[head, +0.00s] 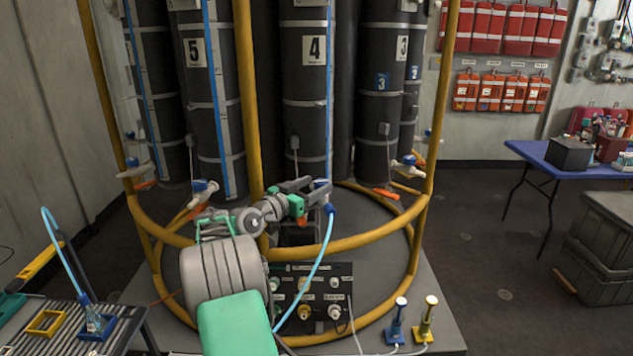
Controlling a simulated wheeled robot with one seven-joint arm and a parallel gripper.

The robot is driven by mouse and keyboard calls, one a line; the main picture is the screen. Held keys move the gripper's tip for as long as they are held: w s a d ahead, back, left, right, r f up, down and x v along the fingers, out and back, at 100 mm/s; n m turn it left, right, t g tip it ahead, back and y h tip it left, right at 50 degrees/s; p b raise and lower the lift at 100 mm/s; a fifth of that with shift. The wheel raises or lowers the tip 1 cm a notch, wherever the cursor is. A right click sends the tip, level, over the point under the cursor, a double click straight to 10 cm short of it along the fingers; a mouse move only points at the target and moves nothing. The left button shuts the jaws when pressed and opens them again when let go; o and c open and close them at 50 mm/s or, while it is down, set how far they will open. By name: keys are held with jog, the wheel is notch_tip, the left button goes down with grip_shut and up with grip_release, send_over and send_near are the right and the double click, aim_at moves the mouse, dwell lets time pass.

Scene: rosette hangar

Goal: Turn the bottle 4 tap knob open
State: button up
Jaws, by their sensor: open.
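Bottle 4 (303,100) is a tall dark cylinder with a white "4" label, standing in the middle of the rack. Its tap (322,184) shows blue parts near the bottle's foot, with a light blue hose (318,268) running down from it. A bit of orange (303,219), perhaps its knob, shows just below my gripper. My gripper (308,190) is open at the tap, its dark fingers overlapping it in the picture. Whether the fingers are around the knob or only beside it, and whether they touch it, I cannot tell. The knob's turn is hidden too.
A yellow rail (350,244) rings the bottles, and an upright yellow post (245,100) stands left of bottle 4. Bottle 5 (203,110) stands left. A dark connector panel (320,285) sits below. A rack table (80,325) is at lower left, a blue table (545,160) at right.

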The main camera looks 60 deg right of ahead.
aim_at(316, 185)
jog(key=x, duration=0.3)
jog(key=shift+d, duration=0.2)
jog(key=shift+c, duration=0.2)
grip_shut()
